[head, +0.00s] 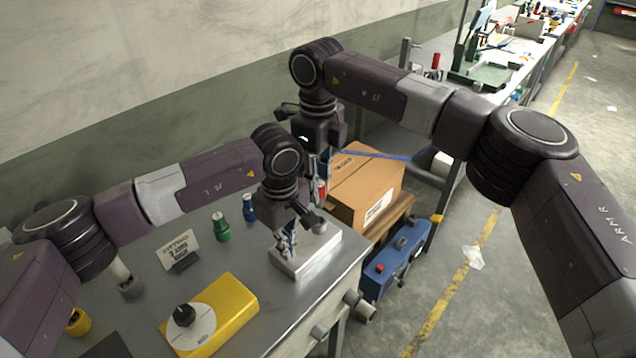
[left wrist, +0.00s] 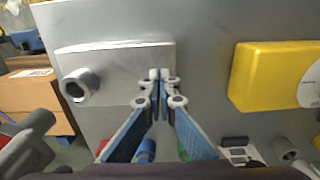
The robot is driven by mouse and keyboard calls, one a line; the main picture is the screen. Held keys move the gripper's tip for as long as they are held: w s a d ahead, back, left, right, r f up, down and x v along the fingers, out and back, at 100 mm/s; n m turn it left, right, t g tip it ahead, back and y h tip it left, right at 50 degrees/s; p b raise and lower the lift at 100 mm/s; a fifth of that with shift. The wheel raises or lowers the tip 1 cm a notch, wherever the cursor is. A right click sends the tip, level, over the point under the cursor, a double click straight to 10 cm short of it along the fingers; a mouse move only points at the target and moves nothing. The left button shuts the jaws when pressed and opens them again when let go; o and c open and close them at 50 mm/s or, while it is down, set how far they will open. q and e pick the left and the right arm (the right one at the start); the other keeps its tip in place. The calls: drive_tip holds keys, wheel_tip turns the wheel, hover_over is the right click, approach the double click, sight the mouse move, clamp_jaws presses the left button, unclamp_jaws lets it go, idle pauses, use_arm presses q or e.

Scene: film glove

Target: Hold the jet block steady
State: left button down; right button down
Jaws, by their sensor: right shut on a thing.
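The jet block, a silver metal block (head: 318,252), lies flat at the right end of the grey workbench. It also shows in the left wrist view (left wrist: 110,62), with a short round nozzle (left wrist: 78,85) at its left. My left gripper (head: 287,247) points down at the block's near left end. In the left wrist view its fingertips (left wrist: 160,75) are together at the block's edge; I cannot tell whether they touch it. My right gripper (head: 319,168), behind my left wrist, is shut on a partly hidden red and silver thing (head: 321,190) beside a blue hose (head: 372,155).
A yellow box with a black knob (head: 235,305) sits at the bench front. Green (head: 221,228) and blue (head: 249,208) bottles and a small sign (head: 178,249) stand behind it. A cardboard box (head: 365,185) and a blue machine (head: 398,262) are beyond the bench's right edge.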

use_arm(q)
drive_tip(key=shift+s+f, duration=0.25)
drive_tip(key=shift+f, duration=0.1)
use_arm(e)
drive_tip(key=shift+f, duration=1.7)
drive_tip(key=shift+w+f, duration=0.1)
drive_tip(key=shift+f, duration=1.75)
drive_tip(key=c, duration=1.6)
unclamp_jaws()
wheel_tip(320, 180, up, 12)
drive_tip(key=shift+r, duration=0.1)
